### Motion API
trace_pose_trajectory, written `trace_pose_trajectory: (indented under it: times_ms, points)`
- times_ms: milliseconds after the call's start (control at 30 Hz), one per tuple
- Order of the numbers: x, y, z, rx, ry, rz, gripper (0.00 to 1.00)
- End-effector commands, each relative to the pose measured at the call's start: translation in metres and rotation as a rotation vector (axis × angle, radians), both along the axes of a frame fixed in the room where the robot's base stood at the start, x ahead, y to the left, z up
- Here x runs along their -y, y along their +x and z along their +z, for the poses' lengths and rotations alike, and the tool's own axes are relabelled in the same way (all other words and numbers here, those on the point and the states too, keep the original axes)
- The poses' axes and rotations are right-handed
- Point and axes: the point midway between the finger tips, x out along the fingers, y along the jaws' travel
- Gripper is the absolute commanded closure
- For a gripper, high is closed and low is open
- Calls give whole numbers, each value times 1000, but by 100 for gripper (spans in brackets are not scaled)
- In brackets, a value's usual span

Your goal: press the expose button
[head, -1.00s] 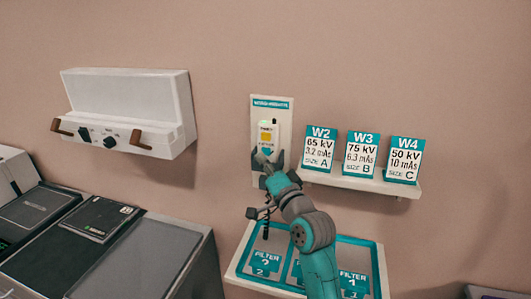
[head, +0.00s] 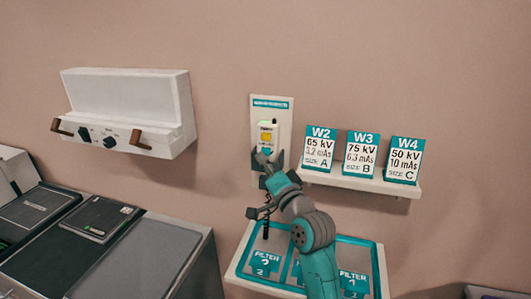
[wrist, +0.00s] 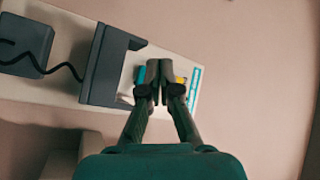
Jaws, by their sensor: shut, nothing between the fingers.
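A white wall panel (head: 286,108) with a teal heading strip carries a pale hand control (head: 267,129) with a yellow patch (head: 266,137) on its face. My gripper (head: 266,155) is in front of the lower part of this control. In the wrist view my gripper (wrist: 158,75) has its fingers together and empty, over the control. The yellow patch (wrist: 181,80) shows to the right of the fingers and a teal patch (wrist: 141,75) to the left. I cannot tell which part is the expose button, or whether the fingertips touch the control.
A dark holder (wrist: 106,66) and a cabled box (wrist: 25,45) are on the panel. A shelf (head: 385,184) with cards W2, W3 and W4 is at right. A filter tray (head: 238,268) lies below my arm. A white wall unit (head: 130,105) with brown handles is at left.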

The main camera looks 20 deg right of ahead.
Motion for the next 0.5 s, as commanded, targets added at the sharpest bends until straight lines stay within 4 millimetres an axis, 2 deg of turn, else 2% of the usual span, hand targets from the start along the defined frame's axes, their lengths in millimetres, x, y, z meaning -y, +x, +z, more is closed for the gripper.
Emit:
trace_pose_trajectory:
  times_ms: [500]
  points:
    - [4, 6, 1, 1, 1, 0, 100]
